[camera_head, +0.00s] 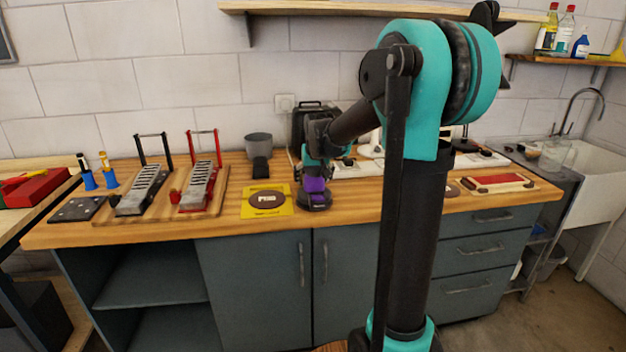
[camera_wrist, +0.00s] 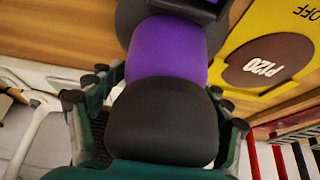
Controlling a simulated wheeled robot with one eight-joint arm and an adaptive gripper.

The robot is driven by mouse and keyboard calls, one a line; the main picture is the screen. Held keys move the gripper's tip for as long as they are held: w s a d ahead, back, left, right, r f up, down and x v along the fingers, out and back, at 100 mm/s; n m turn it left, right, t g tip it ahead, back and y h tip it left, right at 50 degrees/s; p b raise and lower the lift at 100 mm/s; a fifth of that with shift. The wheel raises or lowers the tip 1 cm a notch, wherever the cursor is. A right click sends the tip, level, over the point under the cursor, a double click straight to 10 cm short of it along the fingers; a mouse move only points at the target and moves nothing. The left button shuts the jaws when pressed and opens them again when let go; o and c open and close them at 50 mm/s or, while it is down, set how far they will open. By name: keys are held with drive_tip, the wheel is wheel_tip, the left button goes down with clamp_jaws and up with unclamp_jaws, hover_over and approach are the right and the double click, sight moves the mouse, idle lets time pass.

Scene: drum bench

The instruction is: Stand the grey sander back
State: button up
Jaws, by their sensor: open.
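My gripper (camera_head: 316,166) is open over a purple and black sander (camera_head: 315,185) on the bench. In the wrist view its fingers lie either side of the sander's black rounded top (camera_wrist: 162,122), with the purple body (camera_wrist: 168,50) beyond. Whether the fingers touch it is unclear. A grey cylindrical thing with a black part in front (camera_head: 258,144) sits farther back to the left; I cannot tell surely whether it is the grey sander. A yellow mat (camera_head: 246,211) with a brown P120 disc (camera_head: 267,199) lies just left of the purple sander.
A black case (camera_head: 303,123) stands behind my gripper. A red-topped item (camera_head: 500,182) lies at the right. Bare wood shows between the right pedal and mat.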

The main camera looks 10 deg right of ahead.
drive_tip(key=v, duration=1.2)
drive_tip(key=shift+r, duration=0.3)
drive_tip(key=s+d+f, duration=0.2)
drive_tip(key=s+f, duration=1.1)
drive_tip(key=s+d+f+g, duration=0.1)
drive_tip(key=s+d+f, duration=0.1)
drive_tip(key=s+f, duration=1.1)
drive_tip(key=shift+s+g, duration=0.3)
drive_tip(key=shift+s, duration=0.5)
drive_tip(key=shift+r, duration=0.1)
